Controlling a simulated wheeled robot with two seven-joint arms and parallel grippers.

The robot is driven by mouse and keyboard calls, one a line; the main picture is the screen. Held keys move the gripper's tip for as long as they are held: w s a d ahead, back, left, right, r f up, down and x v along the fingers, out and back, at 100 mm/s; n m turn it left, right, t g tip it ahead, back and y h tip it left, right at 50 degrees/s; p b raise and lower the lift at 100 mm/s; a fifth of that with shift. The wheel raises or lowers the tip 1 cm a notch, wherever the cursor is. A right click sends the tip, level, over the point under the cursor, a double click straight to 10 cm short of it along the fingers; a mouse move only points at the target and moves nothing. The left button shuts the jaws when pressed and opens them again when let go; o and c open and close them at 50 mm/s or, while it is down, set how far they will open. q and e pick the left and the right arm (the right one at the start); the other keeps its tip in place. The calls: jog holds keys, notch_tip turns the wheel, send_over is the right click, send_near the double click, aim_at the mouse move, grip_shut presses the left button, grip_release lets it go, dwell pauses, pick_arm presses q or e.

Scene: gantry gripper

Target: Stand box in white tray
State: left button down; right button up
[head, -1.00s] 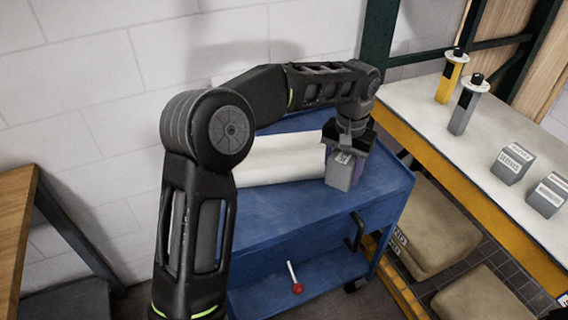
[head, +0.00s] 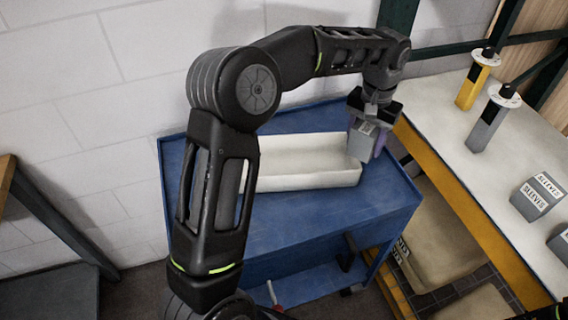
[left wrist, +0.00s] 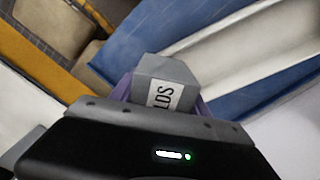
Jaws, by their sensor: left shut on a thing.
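My left gripper (head: 375,108) is shut on a grey box (head: 362,138) with a white label, at the right end of the white tray. In the left wrist view the grey box (left wrist: 165,85) sits between purple finger pads, its label partly readable as "LDS". The long, shallow white tray (head: 310,182) lies on the blue trolley top and also shows in the left wrist view (left wrist: 235,55). The box overlaps the tray's right end in the head view; I cannot tell its height or whether it touches.
The blue trolley top (head: 290,215) is clear in front of the tray. A white wall stands behind.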

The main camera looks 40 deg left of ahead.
pick_arm(q)
jog(key=shift+w+a+f, duration=0.1)
jog(key=shift+a, duration=0.1)
jog(key=s+a+f+n+b, duration=0.1)
jog(key=s+a+n, duration=0.3)
jog(key=a+n, duration=0.85)
jog(key=n, duration=1.4)
send_over(281, 168)
jog(key=shift+s+f, duration=0.1)
jog(key=shift+f, duration=0.3)
jog(key=shift+f, duration=3.15)
jog(key=shift+f, duration=0.1)
